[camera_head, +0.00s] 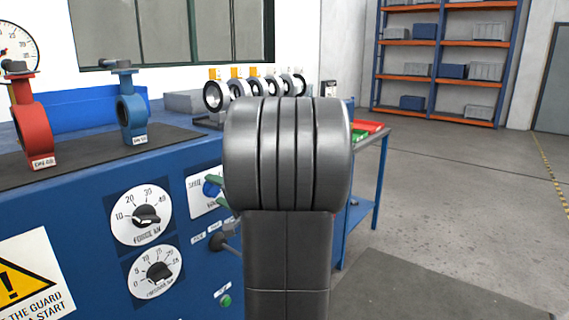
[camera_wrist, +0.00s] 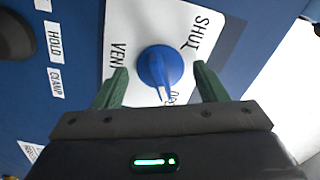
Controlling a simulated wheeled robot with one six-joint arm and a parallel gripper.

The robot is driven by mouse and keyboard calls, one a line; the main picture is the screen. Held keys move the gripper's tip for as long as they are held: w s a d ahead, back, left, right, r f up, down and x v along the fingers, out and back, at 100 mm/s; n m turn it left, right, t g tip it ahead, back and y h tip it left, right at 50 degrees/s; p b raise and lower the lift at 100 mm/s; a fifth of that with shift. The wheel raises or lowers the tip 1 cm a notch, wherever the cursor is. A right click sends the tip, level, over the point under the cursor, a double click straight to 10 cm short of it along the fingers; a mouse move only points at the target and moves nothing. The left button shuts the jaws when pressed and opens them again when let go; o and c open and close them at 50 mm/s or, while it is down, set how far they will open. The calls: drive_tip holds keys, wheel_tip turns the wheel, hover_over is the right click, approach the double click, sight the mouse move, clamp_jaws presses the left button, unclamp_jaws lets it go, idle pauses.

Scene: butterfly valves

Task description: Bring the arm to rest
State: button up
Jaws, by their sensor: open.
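My gripper (camera_wrist: 160,68) is open, its two green fingers apart on either side of a blue knob (camera_wrist: 158,64) in the wrist view. A gap shows between the knob and each finger, and nothing is held. The knob's pale pointer is directed down toward a partly hidden label. The knob sits on a white plate (camera_wrist: 190,28) marked SHUT and VEN, the rest cut off. In the head view my arm stands in front of the blue bench, and the green fingers show beside the blue knob (camera_head: 211,186) at the arm's left edge.
The bench front holds two black dials (camera_head: 146,215) and a green button (camera_head: 225,300). A red valve (camera_head: 33,125) and a blue valve (camera_head: 132,108) stand on the bench top. Several ring-shaped valves (camera_head: 213,95) stand behind my arm. Floor at right (camera_head: 460,190) is clear.

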drive_tip(key=shift+n+p, duration=0.35)
drive_tip(key=shift+n, duration=0.65)
drive_tip(key=shift+s, duration=0.15)
